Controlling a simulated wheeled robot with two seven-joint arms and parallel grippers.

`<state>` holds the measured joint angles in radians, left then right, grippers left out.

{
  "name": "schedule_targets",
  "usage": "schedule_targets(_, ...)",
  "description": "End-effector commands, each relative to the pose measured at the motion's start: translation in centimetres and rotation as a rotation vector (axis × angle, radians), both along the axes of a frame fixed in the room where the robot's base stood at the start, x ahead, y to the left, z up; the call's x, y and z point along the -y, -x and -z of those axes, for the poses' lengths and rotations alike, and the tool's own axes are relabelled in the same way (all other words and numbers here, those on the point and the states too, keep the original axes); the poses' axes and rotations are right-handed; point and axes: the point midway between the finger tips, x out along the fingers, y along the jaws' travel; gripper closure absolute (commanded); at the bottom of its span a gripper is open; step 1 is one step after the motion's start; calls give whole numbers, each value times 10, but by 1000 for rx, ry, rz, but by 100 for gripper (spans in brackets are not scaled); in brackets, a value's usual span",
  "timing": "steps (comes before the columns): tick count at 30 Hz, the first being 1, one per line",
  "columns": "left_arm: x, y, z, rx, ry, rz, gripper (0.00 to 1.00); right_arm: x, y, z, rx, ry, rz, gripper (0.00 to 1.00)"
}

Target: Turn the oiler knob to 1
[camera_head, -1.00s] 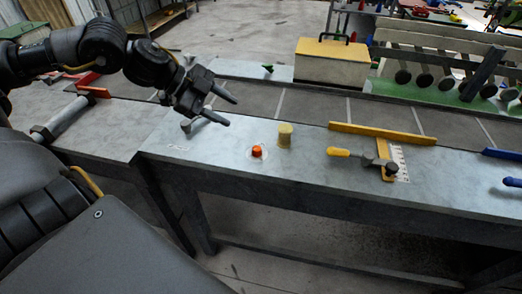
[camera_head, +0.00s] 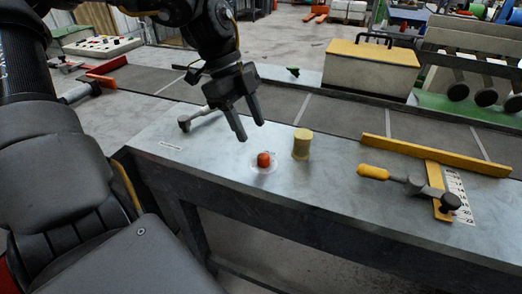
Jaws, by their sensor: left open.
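A small orange-red knob (camera_head: 263,160) sits on a pale round dial plate (camera_head: 263,170) on the grey bench top, just left of a yellow cylinder (camera_head: 302,144). I take this knob to be the oiler knob; the marks on its dial are too small to read. My left gripper (camera_head: 250,132) is open and empty, pointing down, above and slightly left of the knob and apart from it. My right gripper is not in view.
A lever with a dark round end (camera_head: 186,122) lies left of the gripper. A yellow-handled clamp (camera_head: 374,172) and yellow guide bar (camera_head: 430,156) are at the right. The bench's front strip is clear.

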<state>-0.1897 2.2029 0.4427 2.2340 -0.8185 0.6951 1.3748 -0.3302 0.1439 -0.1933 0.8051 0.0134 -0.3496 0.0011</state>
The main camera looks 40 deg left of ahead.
Motion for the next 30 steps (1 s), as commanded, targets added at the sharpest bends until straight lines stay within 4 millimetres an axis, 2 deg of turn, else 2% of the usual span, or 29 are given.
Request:
schedule_targets(3,9,-1,24,-6,1,0,54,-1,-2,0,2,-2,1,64)
schedule_targets(10,22,-5,56,-5,0,0,54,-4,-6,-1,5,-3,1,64)
schedule_targets(15,27,-6,67,0,1,0,54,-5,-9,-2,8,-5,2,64)
schedule_targets(24,28,-7,69,1,1,0,54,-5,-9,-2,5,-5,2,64)
schedule_targets(30,28,-7,68,1,1,-1,79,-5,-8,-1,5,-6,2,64)
